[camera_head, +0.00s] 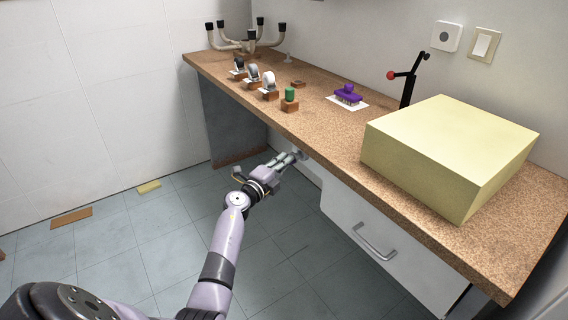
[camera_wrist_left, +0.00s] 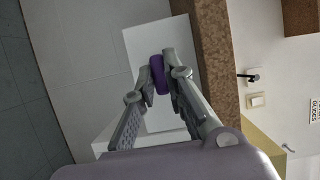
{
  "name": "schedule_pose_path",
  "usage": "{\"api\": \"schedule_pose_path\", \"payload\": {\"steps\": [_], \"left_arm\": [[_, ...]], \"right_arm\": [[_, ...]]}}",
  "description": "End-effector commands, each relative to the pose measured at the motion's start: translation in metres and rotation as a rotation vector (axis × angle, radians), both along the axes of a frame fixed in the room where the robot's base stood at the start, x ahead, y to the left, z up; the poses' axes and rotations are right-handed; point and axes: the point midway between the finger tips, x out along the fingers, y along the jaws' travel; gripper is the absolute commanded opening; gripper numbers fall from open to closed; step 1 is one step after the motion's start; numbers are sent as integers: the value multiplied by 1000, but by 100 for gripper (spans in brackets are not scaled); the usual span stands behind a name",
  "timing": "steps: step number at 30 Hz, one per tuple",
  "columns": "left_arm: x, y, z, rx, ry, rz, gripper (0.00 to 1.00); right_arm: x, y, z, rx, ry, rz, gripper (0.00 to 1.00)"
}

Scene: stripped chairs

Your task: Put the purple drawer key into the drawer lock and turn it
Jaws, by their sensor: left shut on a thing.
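My left gripper (camera_head: 292,157) reaches under the front edge of the worktop, at the left end of the white drawer unit. In the left wrist view the left gripper (camera_wrist_left: 163,82) is shut on the purple drawer key (camera_wrist_left: 157,66), whose rounded purple head shows between the fingertips. The key points toward a white panel (camera_wrist_left: 148,42). Its tip and the drawer lock are hidden, so I cannot tell whether the key is in the lock. The white drawer (camera_head: 350,220) looks shut and has a metal handle (camera_head: 376,243). My right gripper is not in view.
The brown worktop (camera_head: 330,130) overhangs the drawer. On it stand a large pale yellow block (camera_head: 450,150), a purple brush-like thing (camera_head: 347,97), a black stand with a red knob (camera_head: 408,82) and several small items on wooden blocks. The tiled floor (camera_head: 150,235) is mostly clear.

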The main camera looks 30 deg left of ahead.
Motion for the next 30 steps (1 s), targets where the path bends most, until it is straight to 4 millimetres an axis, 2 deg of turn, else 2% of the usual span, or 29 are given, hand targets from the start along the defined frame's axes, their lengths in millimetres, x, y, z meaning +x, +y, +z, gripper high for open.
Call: {"api": "schedule_pose_path", "payload": {"steps": [17,26,27,30], "left_arm": [[15,-6,0,-1,-2,0,0],[23,-9,0,-1,-1,0,0],[23,-9,0,-1,-1,1,14],[23,-9,0,0,-1,1,20]], "right_arm": [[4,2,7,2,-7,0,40],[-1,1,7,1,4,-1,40],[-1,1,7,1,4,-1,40],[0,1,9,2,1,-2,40]]}}
